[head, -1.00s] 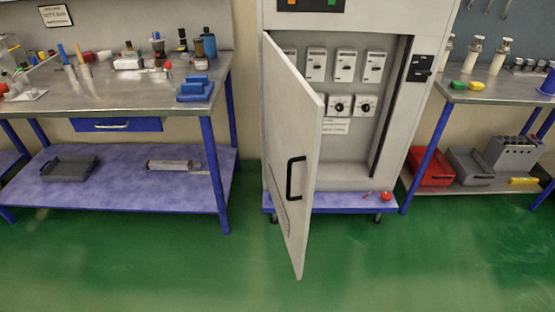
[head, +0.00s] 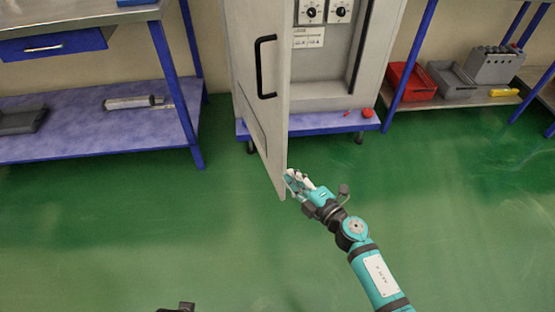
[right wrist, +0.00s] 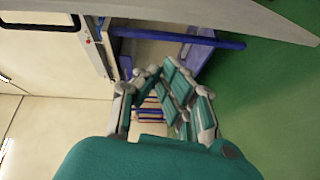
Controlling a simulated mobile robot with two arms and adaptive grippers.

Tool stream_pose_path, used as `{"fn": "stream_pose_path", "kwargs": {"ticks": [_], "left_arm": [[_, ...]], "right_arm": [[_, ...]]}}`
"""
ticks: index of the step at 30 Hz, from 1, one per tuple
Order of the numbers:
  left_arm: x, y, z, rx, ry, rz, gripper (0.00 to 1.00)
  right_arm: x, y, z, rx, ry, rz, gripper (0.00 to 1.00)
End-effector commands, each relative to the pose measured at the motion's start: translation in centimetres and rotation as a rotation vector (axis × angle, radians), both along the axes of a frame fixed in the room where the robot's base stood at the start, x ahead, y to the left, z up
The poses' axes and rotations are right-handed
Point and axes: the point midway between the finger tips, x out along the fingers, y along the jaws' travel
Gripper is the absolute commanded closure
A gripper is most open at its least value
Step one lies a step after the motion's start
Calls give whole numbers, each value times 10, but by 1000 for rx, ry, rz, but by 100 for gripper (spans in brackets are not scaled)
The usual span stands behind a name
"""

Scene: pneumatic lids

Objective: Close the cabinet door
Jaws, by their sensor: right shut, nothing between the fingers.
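The cabinet door (head: 262,130) is light grey and stands open, swung out toward me, with a black bar handle (head: 260,68) on its face. My right gripper (head: 289,179) is teal, shut and empty, at the door's lower free edge on the right, inner side. Whether it touches the door cannot be told. In the right wrist view its fingers (right wrist: 166,92) are together, and the pale door (right wrist: 200,12) runs across the top with the handle (right wrist: 40,21). The grey cabinet (head: 340,75) is partly cut off at the top.
The cabinet stands on a blue wheeled base (head: 310,126) with a red object (head: 367,113) on it. A blue-legged bench (head: 90,140) is at left. A shelf at right holds a red bin (head: 410,84) and grey bins. The green floor (head: 220,230) in front is clear.

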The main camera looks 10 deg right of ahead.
Motion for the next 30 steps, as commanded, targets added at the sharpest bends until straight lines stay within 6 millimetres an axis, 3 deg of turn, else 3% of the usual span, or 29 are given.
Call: {"fn": "stream_pose_path", "kwargs": {"ticks": [6, 14, 23, 25, 30], "left_arm": [[8, -1, 13, -1, -14, 2, 60], [12, -1, 27, -2, -23, 3, 60], [18, -1, 72, -4, -50, 8, 60], [18, -1, 82, -4, -54, 8, 60], [16, 0, 101, -4, -63, 11, 60]], "right_arm": [[5, 16, 32, -122, -148, 75, 100], [36, 37, 34, -121, -151, 74, 100], [89, 72, 32, -121, -150, 74, 100], [91, 56, 30, -126, -147, 69, 100], [95, 39, 32, -124, -147, 73, 100]]}}
